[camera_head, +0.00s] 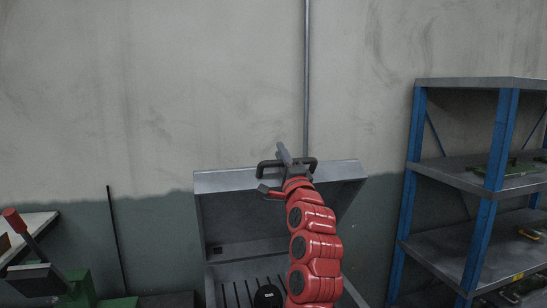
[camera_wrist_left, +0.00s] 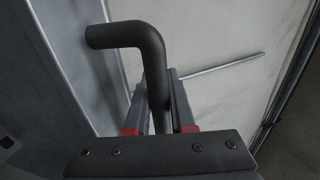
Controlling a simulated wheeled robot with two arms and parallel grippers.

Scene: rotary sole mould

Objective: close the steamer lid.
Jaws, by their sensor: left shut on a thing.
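The steamer lid (camera_head: 215,183) is a grey metal lid that stands raised and open above the steamer body (camera_head: 212,292). A dark bar handle (camera_head: 268,164) is fixed on the lid's top edge. My left gripper (camera_head: 283,156) is at this handle, its arm reaching up in front of the steamer. In the left wrist view the gripper (camera_wrist_left: 160,105) has its two fingers on either side of the dark bent handle (camera_wrist_left: 125,36), shut on it. The arm hides part of the lid and of the slotted interior. My right gripper is not in view.
A blue and grey shelf rack (camera_head: 480,180) with several items stands at the right. At the left are a white-topped table (camera_head: 35,222) and a green machine with a red-knobbed lever (camera_head: 15,220). A thin pipe (camera_head: 307,80) runs up the wall behind the lid.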

